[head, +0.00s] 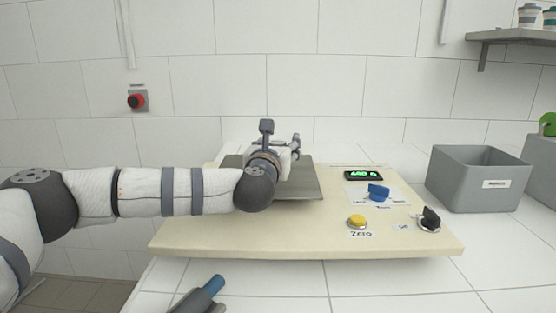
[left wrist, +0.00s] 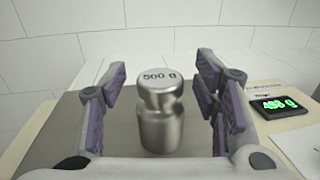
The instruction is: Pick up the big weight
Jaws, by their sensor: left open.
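The big weight (left wrist: 160,118) is a shiny metal cylinder with a narrow neck and a knob top marked "500 g". In the left wrist view it stands upright on the grey scale plate (left wrist: 60,115). The plate also shows in the head view (head: 308,185), where my arm and gripper hide the weight. My left gripper (head: 282,134) is open over the plate. In the left wrist view its two fingers stand apart on either side of the weight, with a visible gap on each side.
The cream board (head: 250,235) carries a lit green display (head: 364,175), a blue knob (head: 378,192), a yellow Zero button (head: 357,221) and a black switch (head: 430,218). A grey bin (head: 475,180) stands at the right. A red button (head: 137,100) is on the wall.

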